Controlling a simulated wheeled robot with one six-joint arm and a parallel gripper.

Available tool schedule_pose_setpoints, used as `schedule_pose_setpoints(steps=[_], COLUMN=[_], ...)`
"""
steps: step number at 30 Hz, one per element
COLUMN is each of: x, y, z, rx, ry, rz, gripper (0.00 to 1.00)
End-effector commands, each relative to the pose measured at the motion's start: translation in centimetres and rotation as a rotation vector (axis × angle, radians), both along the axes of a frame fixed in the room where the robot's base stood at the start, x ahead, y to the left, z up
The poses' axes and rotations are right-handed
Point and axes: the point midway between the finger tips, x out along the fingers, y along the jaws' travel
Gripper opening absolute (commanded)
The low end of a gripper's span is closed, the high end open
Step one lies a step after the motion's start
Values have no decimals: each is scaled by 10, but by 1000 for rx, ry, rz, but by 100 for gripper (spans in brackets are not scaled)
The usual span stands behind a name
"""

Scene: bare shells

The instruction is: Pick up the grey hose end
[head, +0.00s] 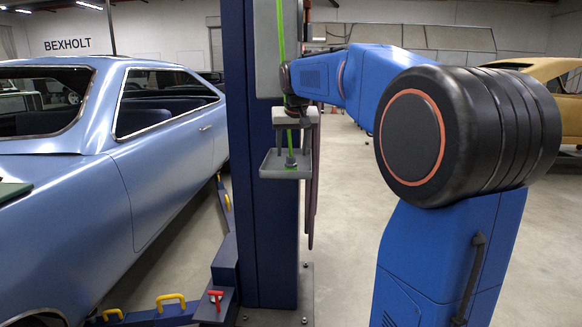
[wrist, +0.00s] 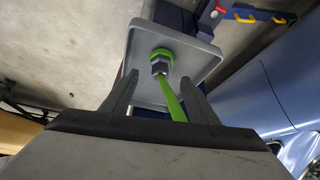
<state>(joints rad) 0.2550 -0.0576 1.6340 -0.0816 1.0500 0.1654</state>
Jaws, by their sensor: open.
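The grey hose end (wrist: 159,67) is a hex fitting with a green collar on a bright green hose (wrist: 175,102). It stands at the grey tray (wrist: 205,58) in the wrist view. In the head view the hose end (head: 290,161) is small, just over the tray (head: 286,174), with the green hose running up from it. My gripper (wrist: 159,82) is open, its two fingers apart on either side of the hose and close to the fitting. I cannot tell whether they touch it. In the head view my gripper (head: 292,150) points down over the tray.
The tray is on a dark blue lift post (head: 262,230) with a grey box (head: 277,48) above. A dark strap or hose (head: 312,195) hangs beside it. A light blue car (head: 130,150) stands left; lift arms (head: 165,312) lie low. Floor at right is open.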

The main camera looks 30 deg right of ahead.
Motion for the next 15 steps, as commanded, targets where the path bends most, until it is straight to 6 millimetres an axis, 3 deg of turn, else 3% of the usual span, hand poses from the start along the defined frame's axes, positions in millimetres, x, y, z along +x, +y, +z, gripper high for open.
schedule_pose_setpoints(steps=[9,15], x=[20,22], y=[-9,-9], z=[-40,-44], rx=[0,0], ry=[1,0], rz=[0,1], gripper=[54,54])
